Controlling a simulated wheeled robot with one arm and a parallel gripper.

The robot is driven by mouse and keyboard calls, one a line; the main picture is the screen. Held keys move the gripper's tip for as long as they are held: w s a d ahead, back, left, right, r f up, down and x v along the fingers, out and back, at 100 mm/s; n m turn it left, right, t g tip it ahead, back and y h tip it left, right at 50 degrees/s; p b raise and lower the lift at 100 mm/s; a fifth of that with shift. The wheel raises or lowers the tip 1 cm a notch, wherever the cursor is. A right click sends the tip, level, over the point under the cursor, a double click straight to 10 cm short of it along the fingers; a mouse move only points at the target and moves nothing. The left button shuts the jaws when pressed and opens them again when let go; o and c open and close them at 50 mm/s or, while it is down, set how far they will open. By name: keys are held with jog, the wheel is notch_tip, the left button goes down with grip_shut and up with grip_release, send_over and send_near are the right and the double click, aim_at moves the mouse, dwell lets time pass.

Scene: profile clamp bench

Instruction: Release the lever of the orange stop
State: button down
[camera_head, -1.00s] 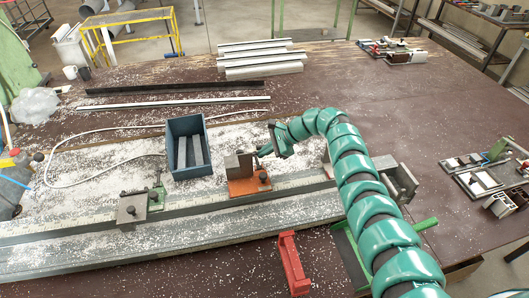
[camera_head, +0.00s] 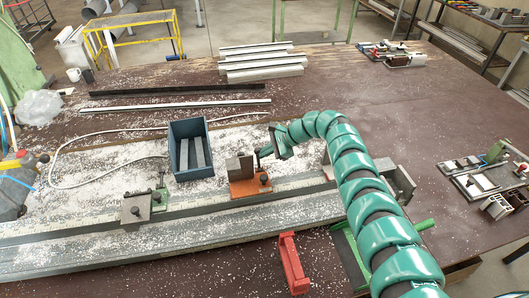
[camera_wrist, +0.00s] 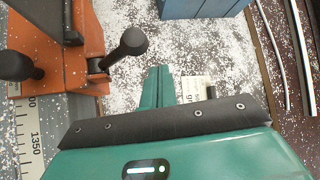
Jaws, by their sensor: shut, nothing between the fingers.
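The orange stop (camera_head: 243,187) sits on the rail in the middle of the bench, with a grey block (camera_head: 239,168) on it. In the wrist view the orange stop (camera_wrist: 88,45) is at upper left. Its black-knobbed lever (camera_wrist: 127,43) sticks out from a pivot toward the right. A second black knob (camera_wrist: 18,66) shows at the left edge. My gripper (camera_head: 262,154) is just behind and right of the stop. In the wrist view my gripper (camera_wrist: 158,82) has its green fingers together and empty, right of and below the lever knob, apart from it in the picture.
A blue bin (camera_head: 189,150) stands left of the stop. A green-based stop (camera_head: 140,207) sits further left on the rail (camera_head: 85,222). A red handle-like part (camera_head: 292,263) lies in front. White chips cover the bench around the rail.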

jog(key=shift+r, duration=0.1)
jog(key=r+t+p, duration=0.1)
jog(key=s+n+t+p, duration=0.1)
jog(key=r+t+y+p, duration=0.1)
jog(key=shift+s+d+r+n+p, duration=0.2)
jog(key=shift+d+r+n+p, duration=0.1)
jog(key=shift+r+n, duration=0.1)
dwell(0.4)
jog(key=shift+s+r+t, duration=0.25)
jog(key=shift+t, duration=0.35)
jog(key=shift+n, duration=0.3)
jog(key=shift+b, duration=0.3)
